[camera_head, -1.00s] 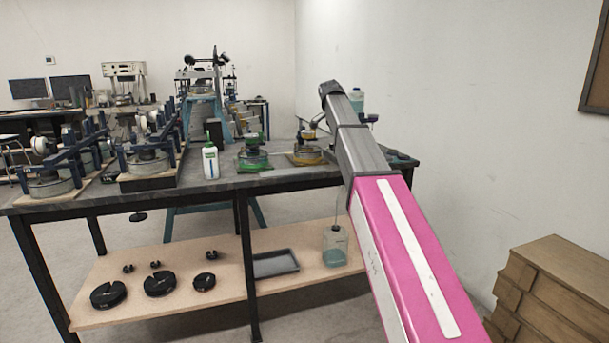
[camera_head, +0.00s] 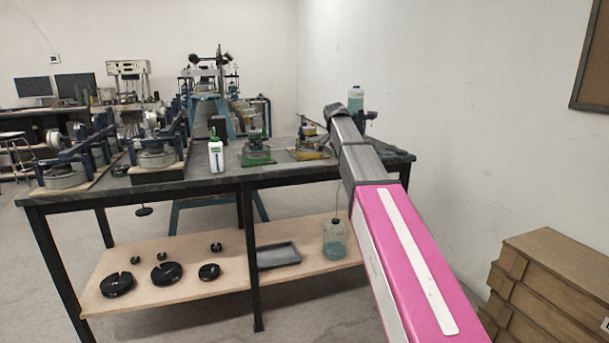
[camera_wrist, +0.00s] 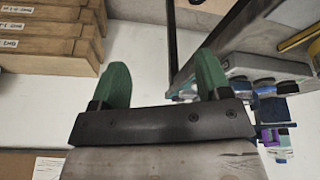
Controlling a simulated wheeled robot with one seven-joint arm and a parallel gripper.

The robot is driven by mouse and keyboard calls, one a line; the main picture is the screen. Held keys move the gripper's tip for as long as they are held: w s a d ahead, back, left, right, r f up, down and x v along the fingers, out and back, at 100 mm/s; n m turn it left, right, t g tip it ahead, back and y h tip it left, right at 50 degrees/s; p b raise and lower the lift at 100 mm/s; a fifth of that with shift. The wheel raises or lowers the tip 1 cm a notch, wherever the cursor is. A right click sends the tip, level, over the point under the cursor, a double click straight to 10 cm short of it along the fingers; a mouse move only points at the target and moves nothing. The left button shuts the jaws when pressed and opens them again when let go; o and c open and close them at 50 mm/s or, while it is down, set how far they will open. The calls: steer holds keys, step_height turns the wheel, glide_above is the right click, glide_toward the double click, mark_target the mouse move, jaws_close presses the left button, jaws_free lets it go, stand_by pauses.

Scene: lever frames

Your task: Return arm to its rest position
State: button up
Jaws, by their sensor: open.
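My arm reaches up from the lower right in the head view, with a pink link and a dark grey forward section. In the wrist view my gripper (camera_wrist: 164,88) shows two green fingers set wide apart. It is open, with nothing between the fingers but pale wall behind. In the head view the fingers are not clearly visible at the arm's far end, which overlaps the right part of the workbench (camera_head: 230,181).
The bench carries lever frames (camera_head: 158,150), a white bottle (camera_head: 216,158) and a green-based device (camera_head: 257,152). Its lower shelf (camera_head: 215,285) holds black slotted weights, a grey tray (camera_head: 278,256) and a glass jar (camera_head: 334,240). Wooden drawers (camera_head: 555,275) stand at the right.

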steer(key=s+d+f+n+y, duration=0.15)
steer(key=s+f, duration=0.25)
steer(key=f, duration=0.4)
steer(key=s+f+n+g, duration=0.1)
steer(key=s+f+n, duration=0.1)
steer(key=s+f, duration=0.35)
steer(key=s+d+f+n, duration=0.1)
steer(key=s+f, duration=0.2)
steer(key=f, duration=0.7)
steer(key=s+f+n+g+y, duration=0.1)
steer(key=s+f+n, duration=0.4)
steer(key=s+f, duration=1.2)
steer(key=s+y, duration=0.1)
steer(key=s, duration=0.2)
steer(key=shift+s+d+f, duration=0.25)
steer(key=shift+d+f, duration=0.05)
